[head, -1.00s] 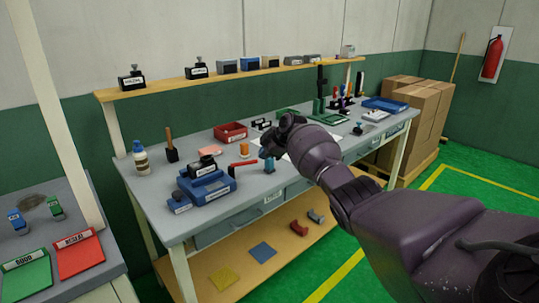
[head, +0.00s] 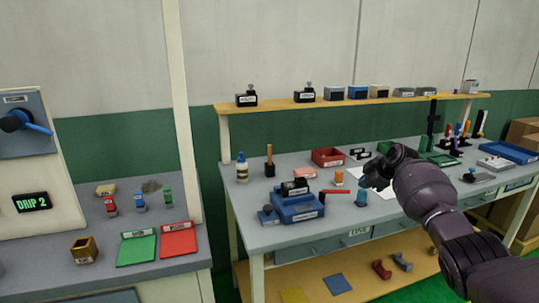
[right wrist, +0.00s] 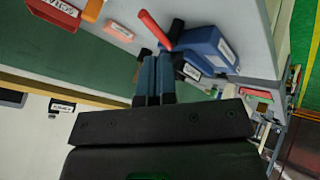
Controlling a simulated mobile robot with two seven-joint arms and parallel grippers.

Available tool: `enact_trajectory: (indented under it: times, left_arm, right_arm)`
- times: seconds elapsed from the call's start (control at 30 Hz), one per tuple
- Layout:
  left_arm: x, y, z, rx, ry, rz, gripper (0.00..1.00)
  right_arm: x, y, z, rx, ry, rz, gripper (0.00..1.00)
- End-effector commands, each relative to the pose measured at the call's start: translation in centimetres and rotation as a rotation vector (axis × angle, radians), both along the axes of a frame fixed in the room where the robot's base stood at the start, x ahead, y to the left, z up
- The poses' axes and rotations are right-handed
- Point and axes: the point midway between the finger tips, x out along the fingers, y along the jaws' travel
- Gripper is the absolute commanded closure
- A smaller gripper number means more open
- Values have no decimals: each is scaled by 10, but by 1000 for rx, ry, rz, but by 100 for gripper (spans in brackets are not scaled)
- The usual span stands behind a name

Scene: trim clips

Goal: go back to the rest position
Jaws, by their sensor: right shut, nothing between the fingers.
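My right arm comes in from the right in the head view, reaching over the grey workbench (head: 245,232). A blue fixture with a black top (head: 298,208) and a red-handled tool (head: 335,191) are left of the gripper; the fixture also shows beyond the fingers in the right wrist view (right wrist: 205,48). My left gripper is not in view.
A shelf (head: 350,101) carries several small devices behind. A left table holds green (head: 137,249) and red (head: 179,240) trays, below a DRIP 2 display (head: 31,201).

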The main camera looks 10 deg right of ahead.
Motion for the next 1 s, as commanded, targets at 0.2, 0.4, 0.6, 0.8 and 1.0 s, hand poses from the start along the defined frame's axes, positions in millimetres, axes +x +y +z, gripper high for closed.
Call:
enact_trajectory:
  times: [0.2,0.4,0.6,0.8,1.0]
  left_arm:
    - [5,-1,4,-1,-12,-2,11]
    - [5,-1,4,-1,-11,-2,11]
    - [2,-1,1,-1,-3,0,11]
    - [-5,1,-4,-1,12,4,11]
    - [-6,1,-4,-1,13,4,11]
  right_arm:
    - [5,-4,3,70,-4,-120,100]
    - [25,-9,45,123,-145,-335,100]
    - [38,19,83,180,-338,-452,100]
    - [19,61,60,263,-480,-507,100]
    - [-27,107,6,366,-558,-515,100]
